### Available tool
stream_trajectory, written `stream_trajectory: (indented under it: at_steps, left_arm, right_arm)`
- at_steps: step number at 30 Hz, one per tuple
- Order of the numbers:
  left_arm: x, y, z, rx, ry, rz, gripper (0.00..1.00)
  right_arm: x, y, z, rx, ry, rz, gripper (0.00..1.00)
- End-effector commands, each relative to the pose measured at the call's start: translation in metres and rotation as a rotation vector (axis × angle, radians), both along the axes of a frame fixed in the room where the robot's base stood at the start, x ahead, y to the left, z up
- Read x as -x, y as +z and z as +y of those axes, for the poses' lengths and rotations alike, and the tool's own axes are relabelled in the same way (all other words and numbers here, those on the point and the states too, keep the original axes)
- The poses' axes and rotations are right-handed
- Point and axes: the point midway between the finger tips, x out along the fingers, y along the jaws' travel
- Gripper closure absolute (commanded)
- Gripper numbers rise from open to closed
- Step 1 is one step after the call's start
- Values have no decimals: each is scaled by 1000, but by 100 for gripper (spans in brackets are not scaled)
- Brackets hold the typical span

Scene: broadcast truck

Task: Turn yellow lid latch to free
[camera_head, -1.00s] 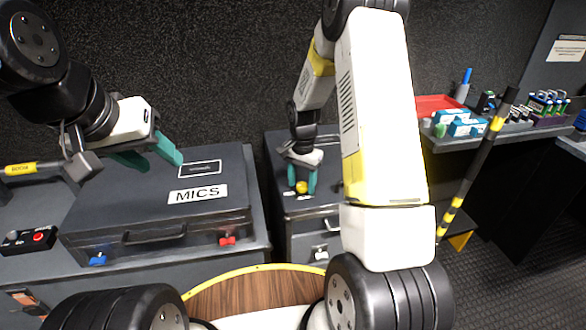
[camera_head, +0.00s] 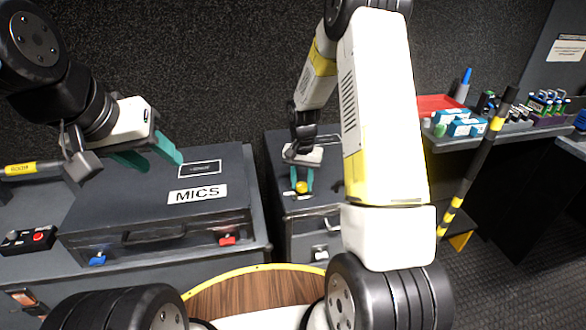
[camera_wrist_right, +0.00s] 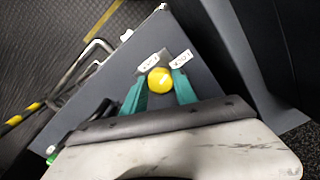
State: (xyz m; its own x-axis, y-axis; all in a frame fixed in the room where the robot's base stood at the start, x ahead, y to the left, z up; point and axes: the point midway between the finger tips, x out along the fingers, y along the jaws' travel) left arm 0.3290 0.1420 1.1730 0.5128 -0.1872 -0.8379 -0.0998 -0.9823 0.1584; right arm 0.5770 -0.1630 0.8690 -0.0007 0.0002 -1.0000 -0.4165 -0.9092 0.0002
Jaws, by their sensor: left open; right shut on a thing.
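The yellow lid latch (camera_head: 301,187) is a round knob on top of the dark case (camera_head: 280,160) at the centre. My right gripper (camera_head: 302,182) comes down from above with its teal fingers shut on the knob. In the right wrist view the yellow latch (camera_wrist_right: 159,80) sits between the fingertips, with two small white labels (camera_wrist_right: 181,60) beside it; their writing is too small to read. My left gripper (camera_head: 148,155) is open and empty, above the left part of the case marked MICS.
The MICS case (camera_head: 150,200) has a blue latch (camera_head: 97,260) and a red latch (camera_head: 228,239) on its front. A button box (camera_head: 28,240) lies at far left. A shelf at right holds a red tray (camera_head: 436,103) and small boxes. A striped pole (camera_head: 470,170) stands before it.

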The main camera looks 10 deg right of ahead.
Motion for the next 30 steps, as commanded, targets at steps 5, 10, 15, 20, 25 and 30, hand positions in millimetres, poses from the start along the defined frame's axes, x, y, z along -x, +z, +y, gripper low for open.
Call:
stream_trajectory:
  at_steps: [5, 10, 15, 20, 25, 30]
  left_arm:
    - [0, 0, 0, 0, 0, 0, 55]
    - [0, 0, 0, 0, 0, 0, 55]
    - [0, 0, 0, 0, 0, 0, 55]
    - [0, 0, 0, 0, 0, 0, 55]
    - [0, 0, 0, 0, 0, 0, 55]
    - [0, 0, 0, 0, 0, 0, 55]
  right_arm:
    - [0, 1, 0, -1, 167, -1, 100]
    - [0, 1, -1, -1, 330, -1, 100]
    - [0, 1, -1, -1, 490, -1, 100]
    - [0, 1, -2, -1, 642, -1, 100]
    - [-1, 1, -2, 0, 797, -2, 100]
    - [-1, 1, -2, 1, 931, -3, 100]
